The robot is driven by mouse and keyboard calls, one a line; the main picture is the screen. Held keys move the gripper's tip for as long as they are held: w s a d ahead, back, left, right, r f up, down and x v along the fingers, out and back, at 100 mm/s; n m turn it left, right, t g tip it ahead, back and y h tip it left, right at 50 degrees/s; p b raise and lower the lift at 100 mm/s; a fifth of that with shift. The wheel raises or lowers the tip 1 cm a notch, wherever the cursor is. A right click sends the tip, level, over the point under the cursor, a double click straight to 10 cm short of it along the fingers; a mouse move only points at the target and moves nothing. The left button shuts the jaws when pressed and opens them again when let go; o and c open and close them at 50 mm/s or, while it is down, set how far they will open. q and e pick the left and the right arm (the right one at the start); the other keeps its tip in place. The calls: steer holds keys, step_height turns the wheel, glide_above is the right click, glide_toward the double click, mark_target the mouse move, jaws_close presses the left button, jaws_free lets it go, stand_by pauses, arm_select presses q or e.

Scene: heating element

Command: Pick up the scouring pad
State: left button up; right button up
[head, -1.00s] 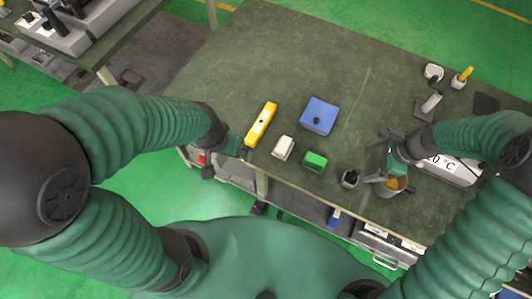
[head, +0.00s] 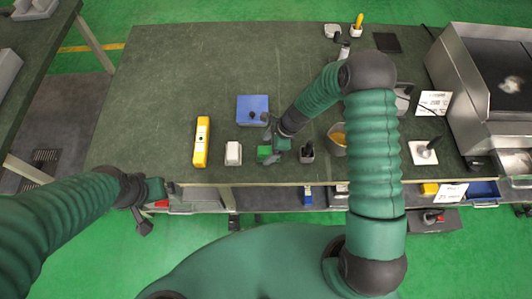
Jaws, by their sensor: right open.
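A small green block (head: 263,151), which looks like the scouring pad, lies near the front edge of the table. My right gripper (head: 271,140) is open and right at the block, covering its right part. I cannot tell whether the fingers touch it. My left gripper (head: 143,212) hangs off the table's front left corner, away from the block. I cannot make out its jaw opening.
A white block (head: 233,153) and a yellow device (head: 201,142) lie left of the green block. A blue box (head: 246,104) is behind it. A small dark holder (head: 307,153) and a container (head: 337,140) stand to the right. The table's left half (head: 150,90) is clear.

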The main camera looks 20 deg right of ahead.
mark_target(269, 149)
steer(key=x, duration=0.3)
steer(key=shift+d, duration=0.15)
steer(key=shift+w+d+f, duration=0.1)
steer(key=shift+d+f, duration=0.1)
steer(key=shift+d, duration=0.4)
steer(key=shift+c, duration=1.4)
steer(key=shift+a, duration=0.5)
steer(key=c, duration=1)
steer(key=shift+c, duration=1)
steer(key=shift+d, duration=0.25)
